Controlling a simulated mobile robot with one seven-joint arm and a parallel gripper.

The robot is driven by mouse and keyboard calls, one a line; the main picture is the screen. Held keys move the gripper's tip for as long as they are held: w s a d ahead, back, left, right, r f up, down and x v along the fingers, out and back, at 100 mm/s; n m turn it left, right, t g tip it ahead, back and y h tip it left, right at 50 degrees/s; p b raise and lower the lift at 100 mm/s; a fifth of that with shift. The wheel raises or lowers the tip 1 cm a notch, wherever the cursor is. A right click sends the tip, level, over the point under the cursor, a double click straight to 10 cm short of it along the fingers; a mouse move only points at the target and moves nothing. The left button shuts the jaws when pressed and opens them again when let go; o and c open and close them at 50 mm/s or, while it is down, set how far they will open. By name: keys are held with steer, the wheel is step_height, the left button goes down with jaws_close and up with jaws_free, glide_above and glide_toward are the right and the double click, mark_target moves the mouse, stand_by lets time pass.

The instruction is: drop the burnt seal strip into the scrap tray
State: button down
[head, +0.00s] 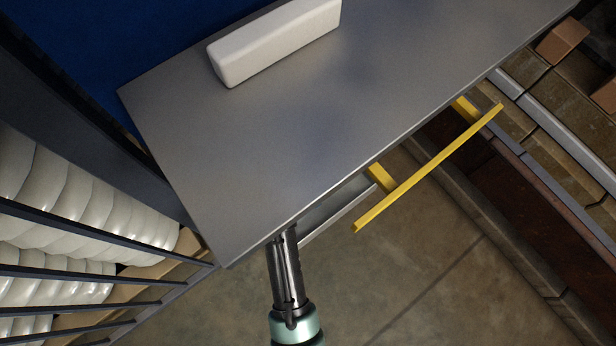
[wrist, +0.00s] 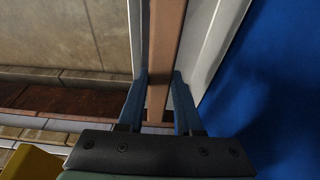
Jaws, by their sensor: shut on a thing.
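My gripper (head: 282,236) is at the front edge of the grey worktop in the head view, its tips partly hidden at that edge. In the wrist view its two blue-grey fingers (wrist: 160,85) are shut on a long brown strip (wrist: 167,35), which I take to be the burnt seal strip. The strip runs away from the gripper between pale grey walls. In the head view the strip is hidden. I cannot pick out a scrap tray for certain in either view.
A partly open drawer (head: 338,212) with a yellow handle (head: 430,168) juts from under the worktop (head: 200,140). A white block (head: 275,42) lies on the worktop. A rack of pale insulators (head: 65,205) stands at left. Bare floor (head: 430,260) lies in front.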

step_height(320, 180, down, 12)
steer(key=b, duration=0.3)
steer(key=shift+b, duration=0.3)
steer(key=shift+f, duration=0.15)
steer(key=shift+f, duration=0.5)
steer(key=c, duration=0.6)
jaws_free()
